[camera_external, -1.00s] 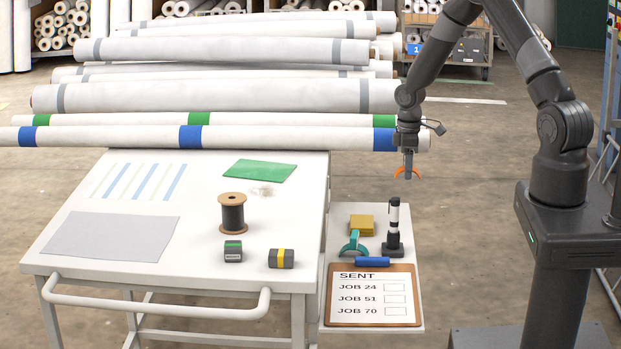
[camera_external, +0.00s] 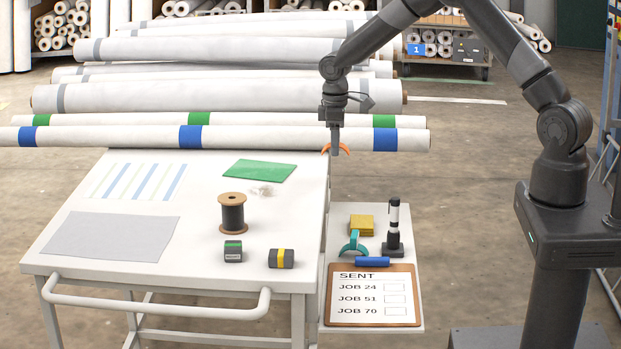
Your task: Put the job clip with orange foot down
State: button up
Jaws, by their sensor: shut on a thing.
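My gripper (camera_external: 335,150) is shut on the job clip with orange foot (camera_external: 344,149). Only curved orange parts of the clip show on either side of the fingers; the rest is hidden. The clip hangs in the air near the far right corner of the white cart table (camera_external: 200,274), in front of the long roll with blue bands (camera_external: 270,137) in the picture. I cannot tell how high it is above the table or how far it is from the roll.
A green sheet (camera_external: 259,171), a spool (camera_external: 232,213) and two small blocks (camera_external: 281,258) are on the table. The lower side shelf (camera_external: 409,244) holds a teal clip (camera_external: 354,244), a blue cylinder (camera_external: 372,262), a black-and-white tool (camera_external: 393,230), yellow pads (camera_external: 361,225) and a clipboard (camera_external: 372,317).

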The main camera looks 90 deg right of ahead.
jog(key=w+a+r, duration=0.5)
jog(key=w+a, duration=0.4)
send_over(267, 201)
jog(key=f, duration=0.6)
jog(key=shift+s+d+f, duration=0.2)
jog(key=shift+s+d, duration=0.05)
jog(key=shift+s, duration=0.05)
jog(key=shift+w+a+f, duration=0.3)
jog(key=shift+a+f, duration=0.05)
jog(key=shift+f, duration=1.9)
jog(key=shift+f, duration=0.15)
jog(key=o, duration=0.9)
jog(key=shift+o, duration=0.2)
